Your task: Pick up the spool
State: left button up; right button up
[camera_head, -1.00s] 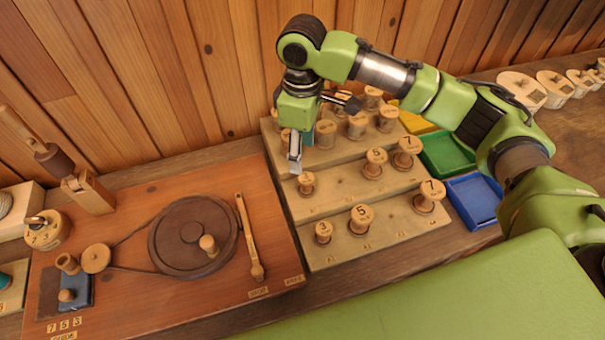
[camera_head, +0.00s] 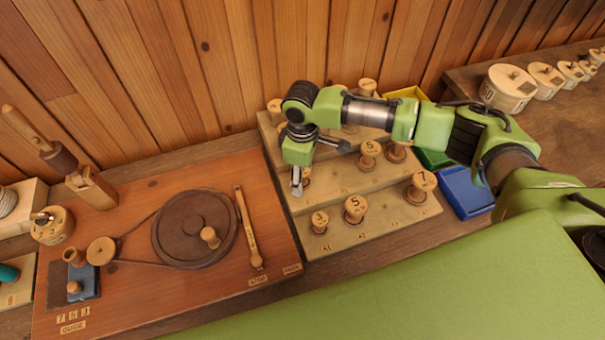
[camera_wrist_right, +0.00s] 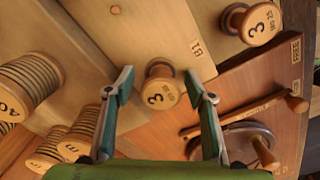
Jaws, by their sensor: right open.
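A small wooden spool (camera_wrist_right: 160,88) marked 3 stands on the middle step of the tiered rack, near the B1 label. In the wrist view my open right gripper (camera_wrist_right: 160,78) has one finger on each side of it, with gaps showing. In the head view the right gripper (camera_head: 297,182) hangs over the left end of the middle step and mostly hides this spool (camera_head: 307,175). Another spool marked 3 (camera_head: 319,221) stands on the front step and shows in the wrist view too (camera_wrist_right: 257,24). My left gripper is not in view.
On the front step of the rack (camera_head: 388,224) stand spools marked 5 (camera_head: 355,208) and 7 (camera_head: 420,187). Larger wound spools (camera_wrist_right: 32,84) are close to the left finger. A wheel board (camera_head: 140,285) lies left; a blue tray (camera_head: 466,192) is right.

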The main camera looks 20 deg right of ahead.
jog(key=c, duration=1)
jog(key=shift+c, duration=0.2)
jog(key=shift+r, duration=0.15)
